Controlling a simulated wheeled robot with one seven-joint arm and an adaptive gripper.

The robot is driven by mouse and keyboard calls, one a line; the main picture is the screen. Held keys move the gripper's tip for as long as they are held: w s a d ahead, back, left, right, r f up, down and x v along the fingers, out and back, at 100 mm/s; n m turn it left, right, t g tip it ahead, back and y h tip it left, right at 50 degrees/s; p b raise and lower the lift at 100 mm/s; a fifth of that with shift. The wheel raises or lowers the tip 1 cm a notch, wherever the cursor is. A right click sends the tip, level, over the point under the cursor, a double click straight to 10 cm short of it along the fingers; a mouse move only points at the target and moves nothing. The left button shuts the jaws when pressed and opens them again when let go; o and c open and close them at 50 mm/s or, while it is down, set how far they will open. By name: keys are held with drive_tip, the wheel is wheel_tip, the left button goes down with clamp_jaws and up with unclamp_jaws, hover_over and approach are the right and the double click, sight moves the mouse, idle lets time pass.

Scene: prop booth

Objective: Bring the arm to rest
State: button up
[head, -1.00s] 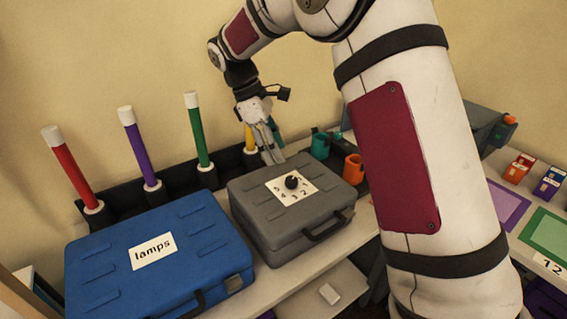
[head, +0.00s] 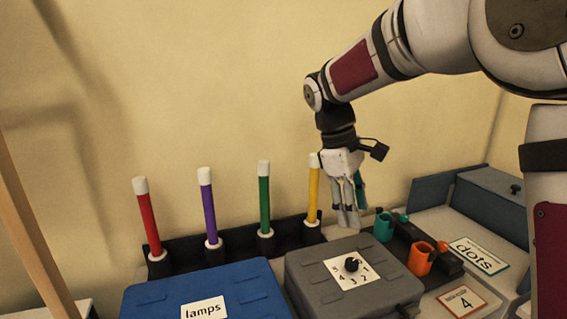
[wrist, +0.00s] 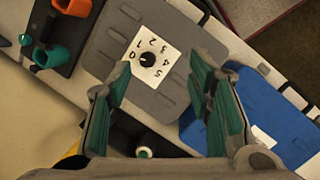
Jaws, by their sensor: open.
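My gripper (head: 347,215) hangs from my raised arm, pointing down, behind the grey case and just right of the yellow wand (head: 313,195). In the wrist view my gripper (wrist: 168,85) is open, its teal finger pads wide apart with nothing between them. Below it lies the grey case (wrist: 112,55), with a black dial on a white numbered card (wrist: 147,58). The case also shows in the head view (head: 310,275), closed and flat on the bench.
A blue case (head: 245,280) labelled "lamps" lies left of the grey one. Red (head: 148,220), purple (head: 207,210) and green (head: 264,200) wands stand upright in a black rack behind.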

drive_tip(key=s+d+r+m+t+y, duration=0.1)
drive_tip(key=s+d+r+m, duration=0.15)
drive_tip(key=s, duration=0.55)
drive_tip(key=s+d+r+m+t+y, duration=0.1)
drive_tip(key=s+r+m+t, duration=0.15)
drive_tip(key=s, duration=0.65)
drive_tip(key=s+f+m+t+y+p, duration=0.1)
drive_tip(key=s+f+m, duration=0.2)
drive_tip(key=s, duration=0.8)
drive_tip(key=shift+a+m, duration=0.2)
drive_tip(key=shift+m, duration=1)
drive_tip(key=shift+f+t, duration=0.1)
drive_tip(key=shift+t, duration=0.15)
